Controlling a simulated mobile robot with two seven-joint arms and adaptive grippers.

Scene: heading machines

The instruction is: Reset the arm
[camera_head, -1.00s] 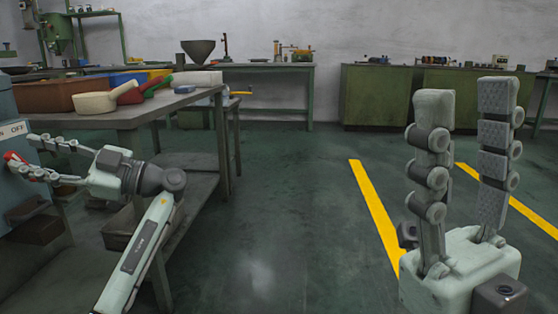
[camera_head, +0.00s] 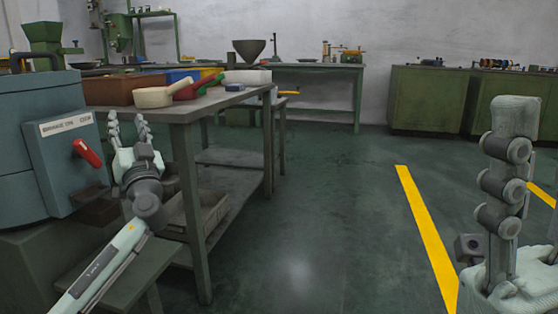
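My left gripper (camera_head: 128,124) is in front of the workbench's left end. Its two fingers point up and away, spread apart with nothing between them. Left of it is a blue-grey machine box (camera_head: 75,140) with a label plate and a red lever handle (camera_head: 88,152). The gripper is beside the lever and apart from it. My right gripper (camera_head: 510,165) stands upright at the right edge.
The green-grey workbench (camera_head: 205,109) holds a brown bin (camera_head: 118,90), a pale scoop (camera_head: 158,97) and a red scoop (camera_head: 198,88). Its lower shelf is close to my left arm. Green cabinets (camera_head: 428,98) line the back wall. The middle floor is clear, with a yellow line (camera_head: 425,235).

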